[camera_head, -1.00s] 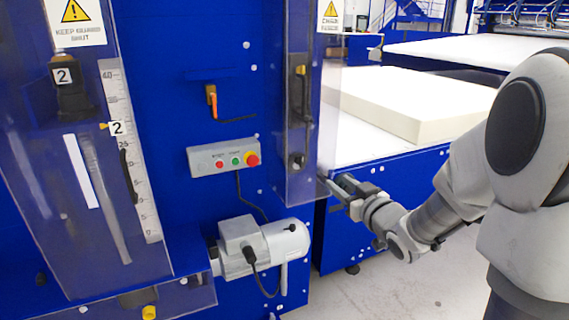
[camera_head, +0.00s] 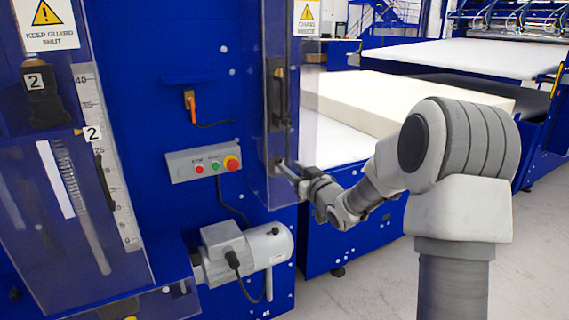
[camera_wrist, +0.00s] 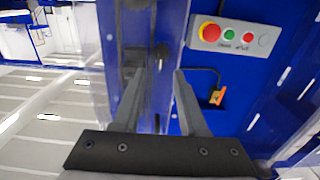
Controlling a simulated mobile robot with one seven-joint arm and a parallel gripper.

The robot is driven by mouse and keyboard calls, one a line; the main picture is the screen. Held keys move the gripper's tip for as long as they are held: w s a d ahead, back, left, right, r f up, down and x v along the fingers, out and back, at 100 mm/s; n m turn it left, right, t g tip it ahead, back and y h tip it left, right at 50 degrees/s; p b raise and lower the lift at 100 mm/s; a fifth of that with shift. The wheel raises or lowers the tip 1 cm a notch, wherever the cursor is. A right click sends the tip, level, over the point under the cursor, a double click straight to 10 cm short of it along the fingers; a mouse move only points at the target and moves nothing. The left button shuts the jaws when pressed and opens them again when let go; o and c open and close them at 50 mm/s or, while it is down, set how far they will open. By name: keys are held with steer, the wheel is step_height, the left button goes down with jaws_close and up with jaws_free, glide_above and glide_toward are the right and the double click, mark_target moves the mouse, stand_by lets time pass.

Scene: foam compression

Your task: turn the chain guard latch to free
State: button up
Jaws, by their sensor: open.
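The chain guard (camera_head: 262,110) is a tall clear cover on the blue machine, under a yellow warning sign. A small dark latch (camera_head: 276,163) sits low on its front; my fingertips partly hide it. My gripper (camera_head: 287,168) reaches in from the right, with its fingertips at the latch. In the wrist view my gripper (camera_wrist: 158,75) is open, its two fingers apart. A dark knob-like part, seemingly the latch (camera_wrist: 160,58), shows between the fingertips. I cannot tell whether either finger touches it, nor how the latch is turned.
A dark upright handle (camera_head: 279,95) is higher on the guard. A button box (camera_head: 203,162) with a red stop button is left of it, above a grey motor (camera_head: 245,250). A cream foam block (camera_head: 375,100) lies on the table behind my arm. Floor at lower right is clear.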

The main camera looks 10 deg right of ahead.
mark_target(283, 161)
steer(key=shift+x, duration=2.15)
jaws_close()
